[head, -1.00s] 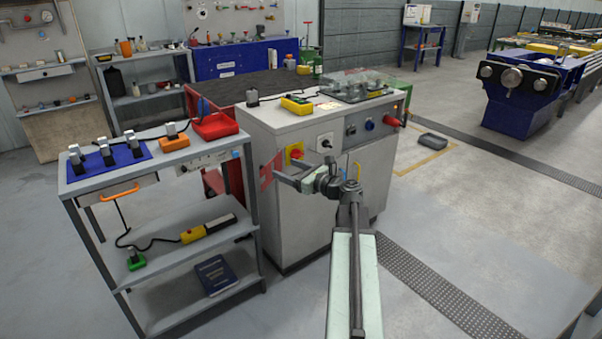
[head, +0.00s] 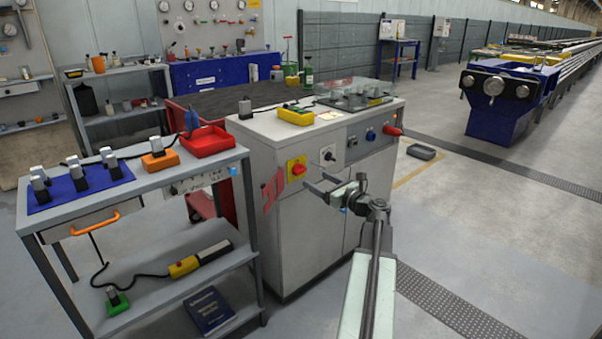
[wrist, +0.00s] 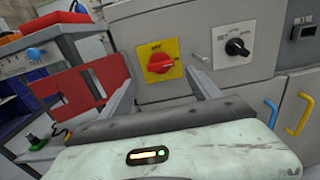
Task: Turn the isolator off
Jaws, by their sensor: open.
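The isolator (head: 297,170) is a red rotary knob on a yellow plate at the upper left of the grey cabinet's front. In the wrist view its red knob (wrist: 161,63) sits on the yellow plate, above and between my two fingers, and its handle lies tilted near horizontal. My gripper (head: 317,184) is open and empty, in front of the cabinet and a little right of and below the isolator. In the wrist view my gripper (wrist: 160,88) points at the cabinet front, apart from the knob. Nothing hides the knob.
A black selector switch (wrist: 237,47) on a white plate sits right of the isolator. A red panel (head: 273,190) hangs at the cabinet's left edge. A grey shelf cart (head: 150,190) stands close on the left. Yellow and blue handles (wrist: 296,115) are lower right.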

